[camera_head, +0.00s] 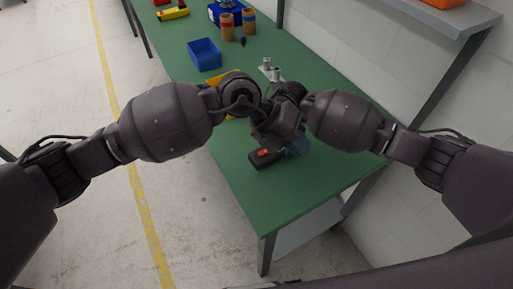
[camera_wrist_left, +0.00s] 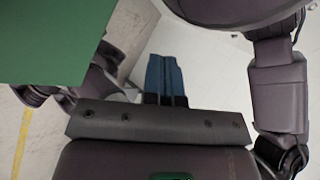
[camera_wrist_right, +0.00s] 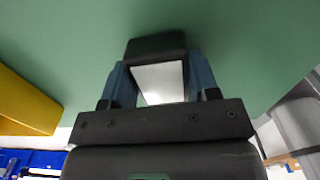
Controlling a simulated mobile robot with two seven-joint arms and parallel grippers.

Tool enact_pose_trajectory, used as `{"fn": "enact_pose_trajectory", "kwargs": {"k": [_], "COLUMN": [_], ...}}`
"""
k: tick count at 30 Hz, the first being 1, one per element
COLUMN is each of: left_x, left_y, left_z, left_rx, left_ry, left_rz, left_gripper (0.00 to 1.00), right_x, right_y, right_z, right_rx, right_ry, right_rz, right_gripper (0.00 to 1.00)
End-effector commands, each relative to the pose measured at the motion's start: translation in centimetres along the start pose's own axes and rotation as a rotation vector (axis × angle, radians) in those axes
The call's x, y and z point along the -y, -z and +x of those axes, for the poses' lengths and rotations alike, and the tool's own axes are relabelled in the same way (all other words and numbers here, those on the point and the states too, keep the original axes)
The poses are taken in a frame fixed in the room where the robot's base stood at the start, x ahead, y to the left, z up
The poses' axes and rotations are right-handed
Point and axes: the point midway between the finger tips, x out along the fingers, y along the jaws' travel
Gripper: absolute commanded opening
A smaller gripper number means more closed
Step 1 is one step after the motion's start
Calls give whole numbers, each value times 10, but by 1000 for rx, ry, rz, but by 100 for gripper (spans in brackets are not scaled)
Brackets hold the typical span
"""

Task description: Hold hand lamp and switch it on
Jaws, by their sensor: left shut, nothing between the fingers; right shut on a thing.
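The hand lamp (camera_head: 259,159) is black with a red patch on its upper face, over the near part of the green table in the head view. In the right wrist view my right gripper (camera_wrist_right: 160,82) is shut on the lamp, whose black end (camera_wrist_right: 156,46) and pale panel show at its fingers. I cannot tell whether the lamp is lit.
On the green table (camera_head: 240,185), beyond my arms, are a yellow bin (camera_head: 224,77), a blue bin (camera_head: 204,55), a metal part (camera_head: 269,71) and brown cylinders (camera_head: 227,27). A shelf (camera_head: 430,17) runs along the right wall. The near table end is clear.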

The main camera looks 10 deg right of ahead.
Motion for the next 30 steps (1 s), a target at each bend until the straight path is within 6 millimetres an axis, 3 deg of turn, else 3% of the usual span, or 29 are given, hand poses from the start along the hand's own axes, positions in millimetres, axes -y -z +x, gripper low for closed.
{"fn": "enact_pose_trajectory", "kwargs": {"k": [6,15,23,30], "left_x": [45,86,92,71], "left_y": [-2,-23,-52,-79], "left_z": [-17,-59,-100,-128], "left_rx": [34,138,267,402], "left_ry": [320,702,949,1082], "left_rz": [-100,-322,-590,-890], "left_gripper": [0,0,0,0], "right_x": [0,0,0,0], "right_y": [0,0,0,0], "right_z": [0,0,0,0], "right_rx": [0,0,0,0], "right_ry": [-1,-1,-1,-1], "right_rz": [0,0,0,0], "right_gripper": [25,25,25,25]}}
